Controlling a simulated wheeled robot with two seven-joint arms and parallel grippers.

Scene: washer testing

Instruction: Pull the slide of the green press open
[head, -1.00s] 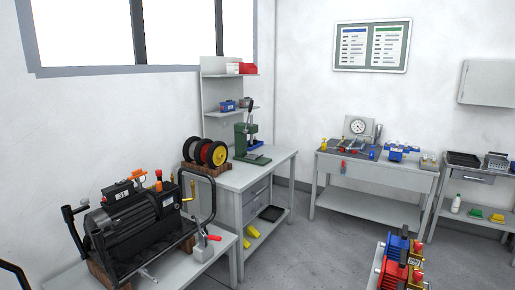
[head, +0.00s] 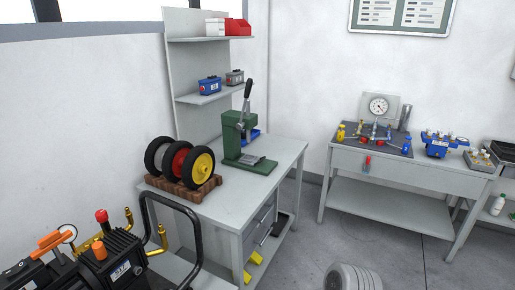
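The green press (head: 234,135) stands on the grey workbench (head: 243,201) left of the middle, against the shelf panel. Its black-tipped lever (head: 246,97) points up. A flat grey plate (head: 257,160) lies on its green base at the front; I cannot tell whether this is the slide or how far out it sits. A blue part shows behind the press, partly hidden by it. Neither of my grippers is in view.
Wheels on a wooden block (head: 183,187) stand left of the press. A black pump machine (head: 112,262) fills the lower left. A grey rounded object (head: 352,277) is on the floor at the bottom. A gauge table (head: 400,171) stands right, with open floor between.

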